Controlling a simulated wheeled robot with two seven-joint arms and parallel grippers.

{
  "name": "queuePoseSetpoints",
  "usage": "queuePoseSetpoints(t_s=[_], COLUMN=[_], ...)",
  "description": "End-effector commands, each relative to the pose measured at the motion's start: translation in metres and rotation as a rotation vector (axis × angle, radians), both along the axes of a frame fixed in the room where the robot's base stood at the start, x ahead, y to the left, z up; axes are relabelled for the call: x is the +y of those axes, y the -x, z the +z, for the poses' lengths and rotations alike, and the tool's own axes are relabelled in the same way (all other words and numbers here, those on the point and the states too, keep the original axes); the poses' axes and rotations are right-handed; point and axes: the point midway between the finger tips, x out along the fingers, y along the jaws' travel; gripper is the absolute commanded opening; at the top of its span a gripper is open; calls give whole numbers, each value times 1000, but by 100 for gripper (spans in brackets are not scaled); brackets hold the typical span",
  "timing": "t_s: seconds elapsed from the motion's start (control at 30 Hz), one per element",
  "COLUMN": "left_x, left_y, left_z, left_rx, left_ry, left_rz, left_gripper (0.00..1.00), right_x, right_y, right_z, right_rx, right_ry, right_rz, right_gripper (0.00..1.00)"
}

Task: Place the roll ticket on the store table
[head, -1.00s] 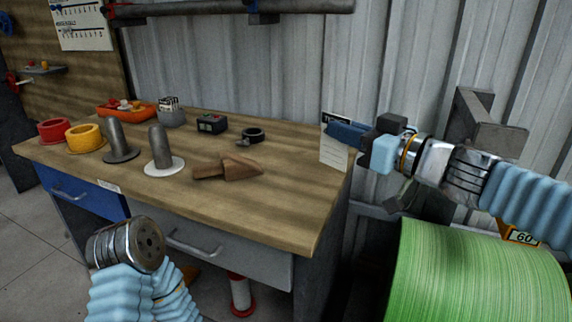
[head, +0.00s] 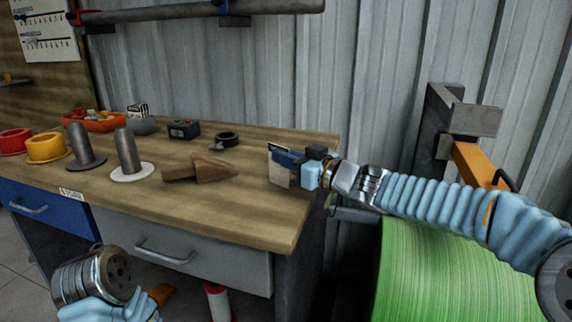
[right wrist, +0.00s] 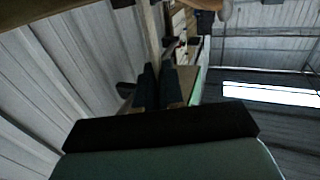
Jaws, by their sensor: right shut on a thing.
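The roll ticket (head: 279,173), a small white card with a dark header, hangs upright from my right gripper (head: 286,158). The gripper's dark blue fingers are shut on its upper part. They are at the right end of the store table (head: 235,218), which has a wooden top. In the head view the card overlaps the tabletop; I cannot tell whether its lower edge touches it. The right wrist view shows the dark fingers (right wrist: 157,88), but the card is not clear there.
A wooden wedge-shaped tool (head: 200,170), a black ring (head: 227,139), a small dark box (head: 184,130) and two upright grey posts stand left on the table. A large green roll (head: 450,270) is at lower right. The tabletop's front right is clear.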

Motion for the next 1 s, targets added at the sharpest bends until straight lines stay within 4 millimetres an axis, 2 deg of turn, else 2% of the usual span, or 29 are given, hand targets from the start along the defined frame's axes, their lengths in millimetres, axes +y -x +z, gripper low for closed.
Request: queuePoseSetpoints(t_s=[0.13, 0.2, 0.33, 0.67, 0.77, 1.0], left_x=[0, 0, 0, 0, 0, -1], left_y=[0, 0, 0, 0, 0, 0], left_z=[1, 1, 1, 1, 2, 5], left_rx=[-1, -1, -1, -1, -1, 0], left_ry=[0, 0, 0, 1, 1, 2], left_rz=[0, 0, 0, -1, -1, -2], left_gripper=[95, 95, 95, 95, 95, 95], right_x=[0, 0, 0, -4, -15, -56], right_y=[0, 0, 0, 3, 10, 46], right_z=[-1, -1, -1, 0, 1, 1], right_rx=[3, 3, 3, 3, 3, 2], right_ry=[2, 2, 2, 2, 2, 4], right_rz=[-1, -1, -1, -2, -4, -5], right_gripper=[0, 15, 33, 33, 33, 33])
